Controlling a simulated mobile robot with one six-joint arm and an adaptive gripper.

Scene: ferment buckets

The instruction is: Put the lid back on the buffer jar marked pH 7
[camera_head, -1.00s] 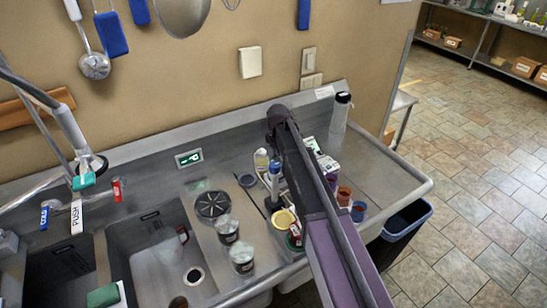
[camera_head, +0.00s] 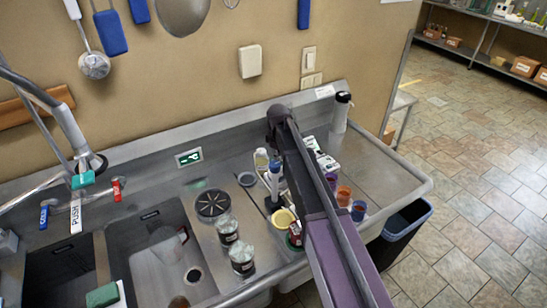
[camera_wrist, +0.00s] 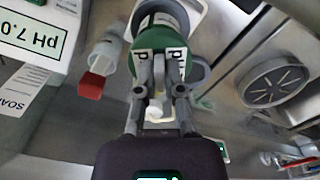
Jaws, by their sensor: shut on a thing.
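In the wrist view my gripper (camera_wrist: 160,75) is shut on a green, round lid-like piece (camera_wrist: 172,48). White label patches with partly hidden letters show on both sides of the fingers. A pale rounded rim shows behind the green piece; I cannot tell whether the two touch. A white box (camera_wrist: 38,35) with an upside-down "pH 7.0" label is at the upper left.
A yellow round piece (camera_head: 284,217) and a blue-and-white bottle (camera_head: 273,172) stand left of my arm. A red-ended clear vial (camera_wrist: 100,65) is left of my fingers. A tall bottle (camera_head: 341,112) stands behind.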

